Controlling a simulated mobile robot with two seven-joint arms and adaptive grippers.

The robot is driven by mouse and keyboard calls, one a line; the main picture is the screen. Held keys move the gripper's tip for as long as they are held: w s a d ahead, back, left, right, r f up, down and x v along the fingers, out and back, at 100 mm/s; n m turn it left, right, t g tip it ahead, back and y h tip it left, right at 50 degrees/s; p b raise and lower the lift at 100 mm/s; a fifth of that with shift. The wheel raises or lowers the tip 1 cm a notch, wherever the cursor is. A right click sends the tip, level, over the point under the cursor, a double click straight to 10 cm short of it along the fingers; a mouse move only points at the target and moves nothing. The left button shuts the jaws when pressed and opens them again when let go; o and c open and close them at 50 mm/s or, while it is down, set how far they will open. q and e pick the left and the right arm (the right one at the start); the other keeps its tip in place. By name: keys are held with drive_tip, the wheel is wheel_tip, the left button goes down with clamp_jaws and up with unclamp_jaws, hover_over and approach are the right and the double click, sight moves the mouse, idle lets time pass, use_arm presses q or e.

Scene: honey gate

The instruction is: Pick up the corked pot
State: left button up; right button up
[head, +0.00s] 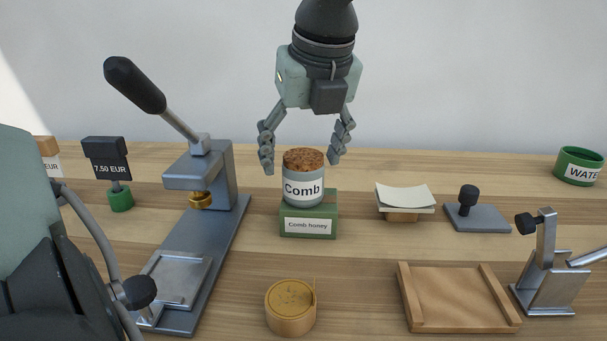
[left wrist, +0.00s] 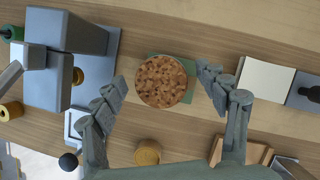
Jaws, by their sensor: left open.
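The corked pot (head: 303,189) is a pale jar with a brown cork lid and a label reading "Comb". It stands upright on a green block (head: 309,225) labelled "Comb honey". In the left wrist view I look down on its round cork top (left wrist: 161,81), which hides the jar below. My left gripper (head: 301,160) points down above the pot. Its fingers are spread, with the tips at about cork height on either side in the head view. In the left wrist view the open fingers (left wrist: 163,80) flank the cork, with visible gaps on both sides. My right gripper is not in view.
A lever press (head: 215,185) stands left of the pot. A round wooden tin (head: 290,305) sits in front. To the right are a paper stack (head: 405,196), a dark stamp (head: 478,215), a wooden tray (head: 455,295), a metal clamp device (head: 548,280) and a green water pot (head: 578,167).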

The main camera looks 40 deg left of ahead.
sight(300, 173)
use_arm(q)
drive_tip(key=x, duration=0.4)
drive_tip(key=shift+f, duration=0.15)
drive_tip(key=shift+c, duration=0.6)
drive_tip(key=c, duration=1.3)
